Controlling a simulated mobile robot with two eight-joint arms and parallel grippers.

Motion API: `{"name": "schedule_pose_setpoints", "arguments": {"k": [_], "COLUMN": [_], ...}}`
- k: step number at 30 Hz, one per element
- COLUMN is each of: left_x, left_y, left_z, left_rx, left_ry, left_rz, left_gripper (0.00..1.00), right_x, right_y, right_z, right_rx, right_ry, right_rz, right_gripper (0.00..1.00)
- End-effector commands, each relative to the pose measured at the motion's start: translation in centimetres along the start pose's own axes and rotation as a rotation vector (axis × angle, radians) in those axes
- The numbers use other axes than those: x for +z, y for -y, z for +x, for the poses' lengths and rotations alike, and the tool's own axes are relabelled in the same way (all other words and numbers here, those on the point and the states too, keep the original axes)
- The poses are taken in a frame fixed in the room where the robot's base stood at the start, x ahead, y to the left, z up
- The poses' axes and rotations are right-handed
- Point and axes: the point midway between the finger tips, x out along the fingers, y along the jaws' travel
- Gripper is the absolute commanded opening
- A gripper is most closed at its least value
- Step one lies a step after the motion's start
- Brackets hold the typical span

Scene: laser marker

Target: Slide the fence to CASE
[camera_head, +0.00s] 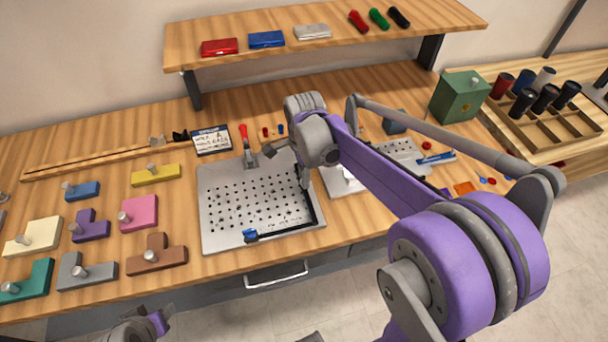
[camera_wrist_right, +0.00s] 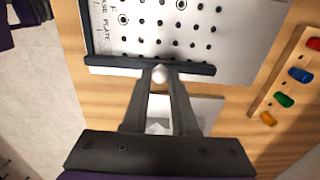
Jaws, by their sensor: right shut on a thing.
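The fence is a dark bar (camera_head: 307,205) along the right side of the perforated metal base plate (camera_head: 215,238). In the right wrist view the fence (camera_wrist_right: 110,63) lies across the plate (camera_wrist_right: 240,50), near its edge. A second dark bar (camera_wrist_right: 86,28) meets it at a corner. My right gripper (camera_wrist_right: 160,78) is shut on a small pale knob (camera_wrist_right: 159,71) at the fence's outer side. The CASE mark is not readable.
A red-handled clamp (camera_head: 244,137) stands behind the plate, and a blue piece (camera_head: 250,236) sits at its front edge. Another metal plate (camera_head: 335,182) lies close on the right. Knobbed coloured blocks, such as the pink one (camera_head: 143,212), fill the left.

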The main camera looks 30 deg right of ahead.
Motion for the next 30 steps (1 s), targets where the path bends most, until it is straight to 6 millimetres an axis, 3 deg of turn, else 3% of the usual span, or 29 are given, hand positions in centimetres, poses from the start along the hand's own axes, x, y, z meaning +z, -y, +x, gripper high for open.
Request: {"name": "schedule_pose_setpoints", "arguments": {"k": [6, 16, 26, 27, 30], "left_x": [0.0, 0.4, 0.4, 0.4, 0.4], "left_y": [0.0, 0.0, 0.0, 0.0, 0.0], "left_z": [0.0, 0.4, 0.4, 0.4, 0.4], "left_rx": [0.000, 0.000, 0.000, 0.000, 0.000], "left_ry": [0.000, 0.003, 0.003, 0.003, 0.003], "left_rz": [0.000, 0.000, 0.000, 0.000, 0.000], "left_gripper": [0.50, 0.50, 0.50, 0.50, 0.50], "right_x": [0.5, 6.4, 6.8, 6.8, 6.8], "right_y": [0.0, 0.0, 0.0, 0.0, 0.0], "right_z": [0.0, 0.0, 0.0, 0.0, 0.0], "right_rx": [0.000, 0.000, -0.001, -0.001, -0.001], "right_ry": [0.000, 0.001, 0.001, 0.001, 0.001], "right_rz": [-0.003, -0.005, 0.000, 0.000, 0.000], "right_gripper": [0.00, 0.00, 0.00, 0.29, 0.47]}}
